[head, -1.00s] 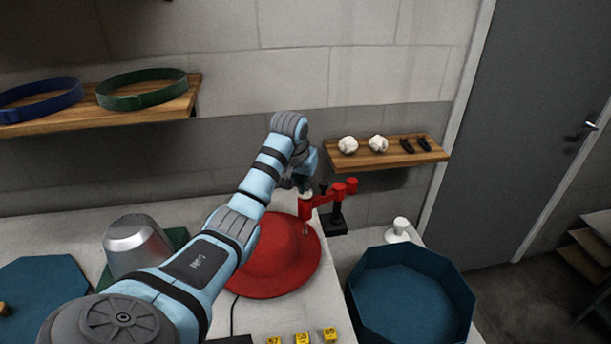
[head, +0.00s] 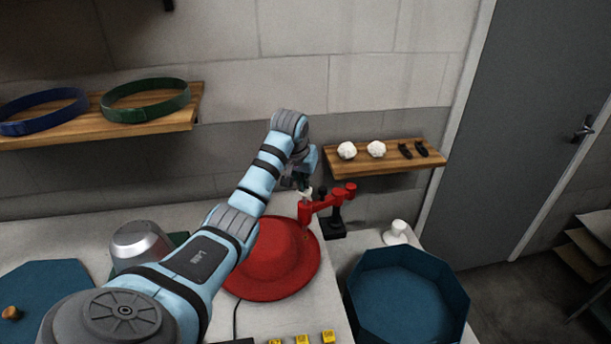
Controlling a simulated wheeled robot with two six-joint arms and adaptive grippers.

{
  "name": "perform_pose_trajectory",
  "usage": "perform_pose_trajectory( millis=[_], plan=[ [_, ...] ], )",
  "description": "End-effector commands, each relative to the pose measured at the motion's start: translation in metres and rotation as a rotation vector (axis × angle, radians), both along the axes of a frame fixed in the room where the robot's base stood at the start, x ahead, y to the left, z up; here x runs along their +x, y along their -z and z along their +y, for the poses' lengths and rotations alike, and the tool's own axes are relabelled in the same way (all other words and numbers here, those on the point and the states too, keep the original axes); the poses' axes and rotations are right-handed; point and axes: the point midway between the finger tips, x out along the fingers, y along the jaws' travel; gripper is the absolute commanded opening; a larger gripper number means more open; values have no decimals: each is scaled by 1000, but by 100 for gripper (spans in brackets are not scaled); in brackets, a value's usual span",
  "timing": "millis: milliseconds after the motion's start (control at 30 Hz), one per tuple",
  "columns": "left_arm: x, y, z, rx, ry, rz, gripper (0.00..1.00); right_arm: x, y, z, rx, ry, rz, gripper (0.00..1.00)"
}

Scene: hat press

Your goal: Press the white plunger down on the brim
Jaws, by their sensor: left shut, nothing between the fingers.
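A red hat (head: 278,262) with a wide brim lies on the light counter under the tip of a red press arm (head: 325,204). A small white piece, likely the plunger (head: 308,192), shows at the left end of that red arm, above the far right of the brim. My left gripper (head: 303,186) is shut and empty, right at the white piece; I cannot tell whether they touch. My left arm covers the hat's left side. How far the plunger is from the brim is hard to tell. My right gripper is out of view.
A dark blue octagonal bin (head: 405,300) stands at right, with a white knob-shaped piece (head: 397,231) behind it. A metal dome (head: 138,243) stands left of my arm. Yellow tags (head: 302,340) line the front.

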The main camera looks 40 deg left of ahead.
Motion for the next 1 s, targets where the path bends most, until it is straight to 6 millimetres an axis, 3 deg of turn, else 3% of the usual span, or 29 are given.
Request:
perform_pose_trajectory(
  millis=[33, 167, 600, 1000],
  plan=[
    [0, -13, 0, 0, 0, 0, 0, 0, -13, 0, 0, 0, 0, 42],
    [0, -28, 0, 0, 0, -1, 0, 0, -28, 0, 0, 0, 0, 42],
    [1, -72, 0, 1, 1, -3, 0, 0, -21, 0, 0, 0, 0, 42],
    [0, -77, 0, 1, 0, -2, 0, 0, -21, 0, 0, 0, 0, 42]
  ],
)
